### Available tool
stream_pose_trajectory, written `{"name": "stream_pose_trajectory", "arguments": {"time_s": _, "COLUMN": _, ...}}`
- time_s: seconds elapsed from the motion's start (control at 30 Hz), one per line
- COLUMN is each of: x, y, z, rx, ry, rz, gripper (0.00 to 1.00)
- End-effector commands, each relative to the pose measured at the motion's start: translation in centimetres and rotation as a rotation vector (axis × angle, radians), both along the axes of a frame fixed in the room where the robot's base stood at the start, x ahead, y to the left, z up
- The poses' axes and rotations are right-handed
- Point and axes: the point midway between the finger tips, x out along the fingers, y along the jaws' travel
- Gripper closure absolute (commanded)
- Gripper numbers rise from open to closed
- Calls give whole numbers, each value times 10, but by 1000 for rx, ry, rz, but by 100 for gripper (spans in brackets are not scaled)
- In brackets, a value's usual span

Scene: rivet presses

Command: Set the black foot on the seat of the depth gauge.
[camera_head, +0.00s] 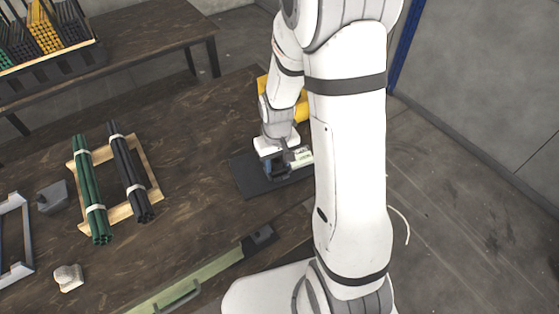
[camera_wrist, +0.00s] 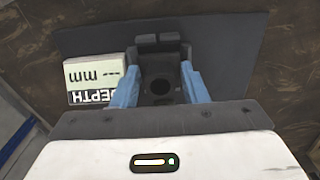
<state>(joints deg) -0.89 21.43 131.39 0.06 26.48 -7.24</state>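The depth gauge (camera_wrist: 95,77) shows in the wrist view as a pale box lettered "mm" and "DEPTH", beside a dark seat part (camera_wrist: 160,42). In the head view the gauge (camera_head: 301,156) is partly hidden by my arm. My gripper (camera_wrist: 158,80) is low over it, with its two blue fingers apart. Between the fingers is a dark block with a round hole (camera_wrist: 160,87). I cannot tell whether this is the black foot in my fingers or part of the gauge's seat. In the head view my gripper (camera_head: 274,167) points down at the gauge.
A dark mat (camera_head: 250,178) lies under the gauge. To the left, a wooden rack (camera_head: 153,182) holds green rods (camera_head: 91,190) and black rods (camera_head: 129,170). A dark grey block (camera_head: 53,197), a pale lump (camera_head: 68,278) and a grey frame (camera_head: 15,240) stand further left. Yellow shows behind my arm.

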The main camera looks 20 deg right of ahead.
Motion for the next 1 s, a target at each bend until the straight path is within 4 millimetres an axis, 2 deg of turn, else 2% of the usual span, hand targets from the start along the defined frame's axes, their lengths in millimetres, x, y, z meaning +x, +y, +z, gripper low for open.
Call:
{"name": "stream_pose_trajectory", "arguments": {"time_s": 0.03, "x": -7, "y": 0, "z": -11, "rx": -1, "ry": 22, "rz": 0, "gripper": 51}}
{"name": "stream_pose_trajectory", "arguments": {"time_s": 0.07, "x": -7, "y": 0, "z": -11, "rx": -1, "ry": 22, "rz": 0, "gripper": 51}}
{"name": "stream_pose_trajectory", "arguments": {"time_s": 0.27, "x": -8, "y": 0, "z": -1, "rx": -1, "ry": 22, "rz": 1, "gripper": 51}}
{"name": "stream_pose_trajectory", "arguments": {"time_s": 0.37, "x": -6, "y": 0, "z": 13, "rx": -1, "ry": 18, "rz": 1, "gripper": 51}}
{"name": "stream_pose_trajectory", "arguments": {"time_s": 0.7, "x": -4, "y": 0, "z": 93, "rx": 0, "ry": 9, "rz": 2, "gripper": 51}}
{"name": "stream_pose_trajectory", "arguments": {"time_s": 0.8, "x": -4, "y": 1, "z": 109, "rx": 0, "ry": 10, "rz": 2, "gripper": 51}}
{"name": "stream_pose_trajectory", "arguments": {"time_s": 1.0, "x": -6, "y": 1, "z": 127, "rx": 0, "ry": 8, "rz": 0, "gripper": 51}}
